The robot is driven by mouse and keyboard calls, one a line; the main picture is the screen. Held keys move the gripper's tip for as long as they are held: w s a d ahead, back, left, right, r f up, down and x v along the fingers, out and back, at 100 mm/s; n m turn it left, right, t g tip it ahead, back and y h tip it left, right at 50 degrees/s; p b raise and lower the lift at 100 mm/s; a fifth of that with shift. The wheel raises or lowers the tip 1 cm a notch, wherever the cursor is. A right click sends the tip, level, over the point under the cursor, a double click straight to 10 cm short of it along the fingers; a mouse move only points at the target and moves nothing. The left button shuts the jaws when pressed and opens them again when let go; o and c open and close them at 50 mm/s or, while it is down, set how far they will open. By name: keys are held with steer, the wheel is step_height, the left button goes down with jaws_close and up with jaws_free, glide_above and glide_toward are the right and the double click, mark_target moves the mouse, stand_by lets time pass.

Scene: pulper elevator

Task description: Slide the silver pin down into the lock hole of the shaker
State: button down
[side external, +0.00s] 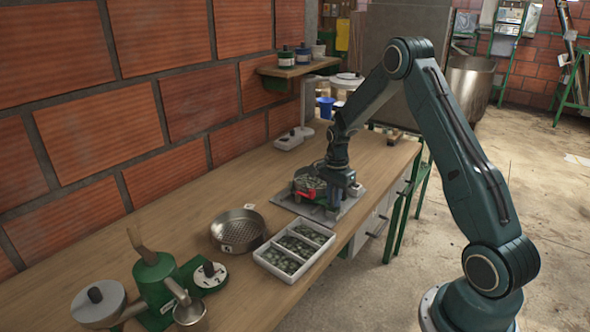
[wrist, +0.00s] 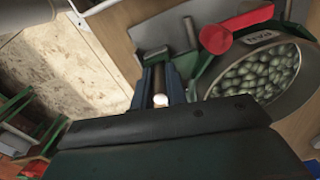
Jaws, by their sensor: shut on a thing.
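The shaker (side external: 309,182) stands on a grey base plate at the far part of the bench, with a round sieve full of green beans (wrist: 262,72) in it. A red lever (wrist: 232,30) shows beside the sieve. My gripper (side external: 334,205) is low over the near right side of the shaker, pointing down. In the wrist view my gripper (wrist: 160,78) is shut on the silver pin (wrist: 160,100), whose pale rounded end shows between the blue fingers. The pin's lower end and the lock hole are hidden, so I cannot tell whether the pin is in the hole.
An empty metal sieve (side external: 237,229) and a white three-compartment tray (side external: 268,265) of beans sit nearer on the bench. A green hand-cranked machine (side external: 153,285) is at the front left. A scale (side external: 294,138) stands behind, near the brick wall. Bare bench lies left of the shaker.

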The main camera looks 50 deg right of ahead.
steer(key=c, duration=1.3)
jaws_free()
steer(key=shift+r, duration=0.1)
step_height(320, 180, up, 14)
steer(key=shift+f, duration=0.15)
